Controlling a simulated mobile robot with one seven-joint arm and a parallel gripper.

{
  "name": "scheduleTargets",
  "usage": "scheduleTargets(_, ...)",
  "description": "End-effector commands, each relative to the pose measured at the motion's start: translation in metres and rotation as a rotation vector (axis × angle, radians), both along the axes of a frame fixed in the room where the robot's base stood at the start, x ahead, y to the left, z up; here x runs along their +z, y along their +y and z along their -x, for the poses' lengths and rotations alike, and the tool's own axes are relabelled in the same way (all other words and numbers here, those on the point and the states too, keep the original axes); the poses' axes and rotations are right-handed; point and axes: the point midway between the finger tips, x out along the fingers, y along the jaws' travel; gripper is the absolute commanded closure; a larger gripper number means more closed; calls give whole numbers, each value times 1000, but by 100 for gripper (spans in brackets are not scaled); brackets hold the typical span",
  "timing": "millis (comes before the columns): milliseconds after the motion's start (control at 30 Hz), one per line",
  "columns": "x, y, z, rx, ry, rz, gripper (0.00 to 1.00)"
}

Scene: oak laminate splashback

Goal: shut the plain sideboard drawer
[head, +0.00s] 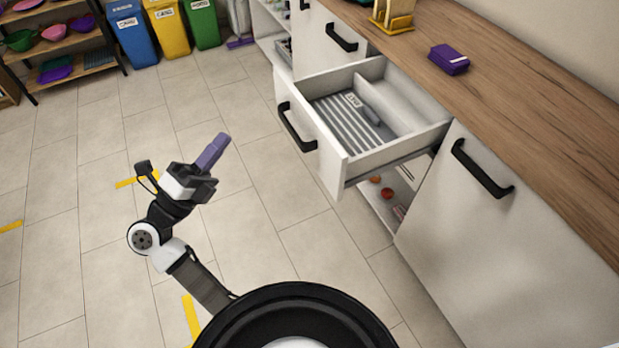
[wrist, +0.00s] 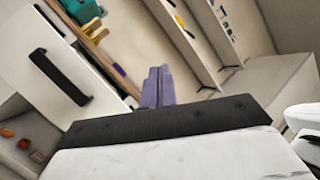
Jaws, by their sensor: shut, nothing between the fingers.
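The plain white drawer (head: 333,168) stands pulled out from under the worktop, with a black bar handle (head: 296,127) on its front. Inside are a ribbed grey insert, a small labelled item and a grey object. My gripper (head: 222,143) is shut and empty, its purple fingers together, in the air left of the drawer front and apart from it. In the wrist view the closed fingers (wrist: 158,87) point up the picture. A white front with a black handle (wrist: 60,77) shows to their left there; it appears to be the drawer's.
The wooden worktop (head: 520,125) holds a purple box (head: 449,59) and a yellow holder (head: 393,18). Below the drawer is an open compartment with small red and orange items. Bins (head: 167,28) and a shelf stand at the back left. The tiled floor between is clear.

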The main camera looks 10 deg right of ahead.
Motion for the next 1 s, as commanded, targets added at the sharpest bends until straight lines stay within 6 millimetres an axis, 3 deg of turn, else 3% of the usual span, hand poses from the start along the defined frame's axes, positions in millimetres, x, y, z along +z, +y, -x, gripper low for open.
scheduleTargets(33,-37,-18,-3,-68,112,-63,100)
scheduleTargets(100,-85,-38,1,-157,247,-148,100)
scheduleTargets(200,-137,-58,15,-264,395,-235,100)
scheduleTargets(300,-167,-67,27,-333,487,-284,100)
scheduleTargets(400,-178,-73,32,-362,522,-305,100)
scheduleTargets(567,-179,-89,28,-367,526,-307,100)
scheduleTargets(1000,-176,-174,-3,-365,521,-306,100)
